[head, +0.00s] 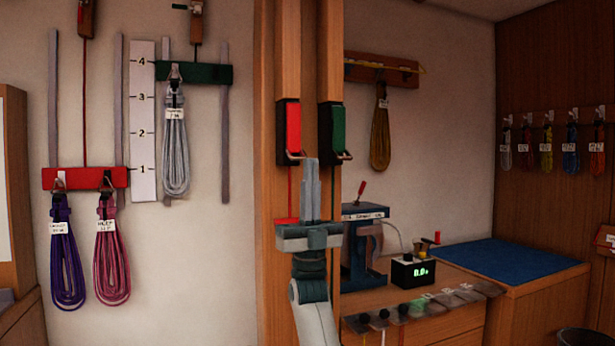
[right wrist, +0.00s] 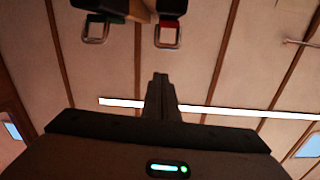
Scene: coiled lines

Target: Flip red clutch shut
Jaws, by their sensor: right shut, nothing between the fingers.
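The red clutch (head: 293,128) is on the wooden post, with a red lever upright against its black body and a metal loop sticking out at its bottom. Its underside shows in the right wrist view (right wrist: 169,24), with the loop hanging below. My right gripper (head: 311,162) points up, shut and empty, with its fingertips close to the loop's height in the head view. My left gripper is not in view.
A green clutch (head: 338,130) sits right beside the red one. A red bar (head: 84,178) holds purple and pink coils at left; a green bar (head: 205,73) holds a grey coil. A bench with a blue mat (head: 510,268) and a black display box (head: 412,272) is at right.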

